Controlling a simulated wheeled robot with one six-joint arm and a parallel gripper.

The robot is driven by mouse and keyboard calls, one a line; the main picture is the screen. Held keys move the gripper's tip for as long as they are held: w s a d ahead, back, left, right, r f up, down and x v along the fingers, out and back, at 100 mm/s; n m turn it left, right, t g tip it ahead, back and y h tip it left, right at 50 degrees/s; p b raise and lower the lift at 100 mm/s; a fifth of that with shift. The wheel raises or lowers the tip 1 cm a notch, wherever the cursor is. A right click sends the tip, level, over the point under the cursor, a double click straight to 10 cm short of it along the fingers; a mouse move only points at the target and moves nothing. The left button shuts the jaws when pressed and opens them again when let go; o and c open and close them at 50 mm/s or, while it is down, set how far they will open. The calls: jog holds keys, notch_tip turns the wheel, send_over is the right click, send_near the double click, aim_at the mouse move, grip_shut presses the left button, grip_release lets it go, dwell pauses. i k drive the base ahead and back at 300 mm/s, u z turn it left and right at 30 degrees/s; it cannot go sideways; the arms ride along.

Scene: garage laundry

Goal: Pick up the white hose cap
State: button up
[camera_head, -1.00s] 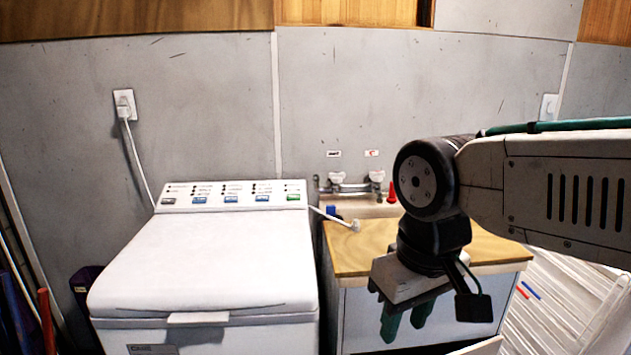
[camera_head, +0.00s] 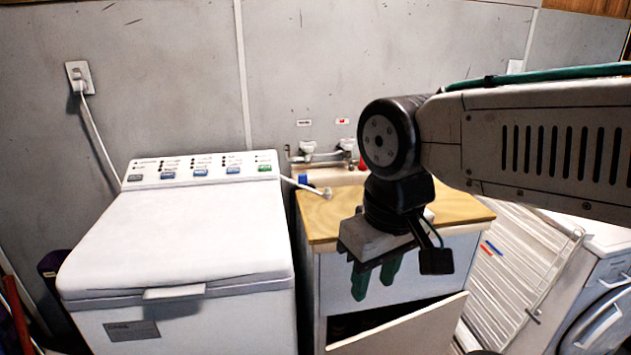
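A small white cap-like piece (camera_head: 326,192) sits at the end of a thin white hose (camera_head: 298,184) on the wooden countertop (camera_head: 455,207), near its left edge. I take it for the white hose cap, but it is too small to be sure. My gripper (camera_head: 376,277) points down in front of the counter's front edge, right of and nearer than the white piece. Its two green fingers stand apart with nothing visible between them. My wrist hides part of the countertop. A whitish bit shows just right of the wrist; I cannot tell what it is.
A white top-loading washer (camera_head: 180,240) stands left of the counter. A drying rack (camera_head: 515,265) stands right.

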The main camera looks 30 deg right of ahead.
aim_at(327, 195)
jog(key=u, duration=0.1)
jog(key=k, duration=0.45)
jog(key=z, duration=0.95)
jog(key=i, duration=1.35)
jog(key=u, duration=0.55)
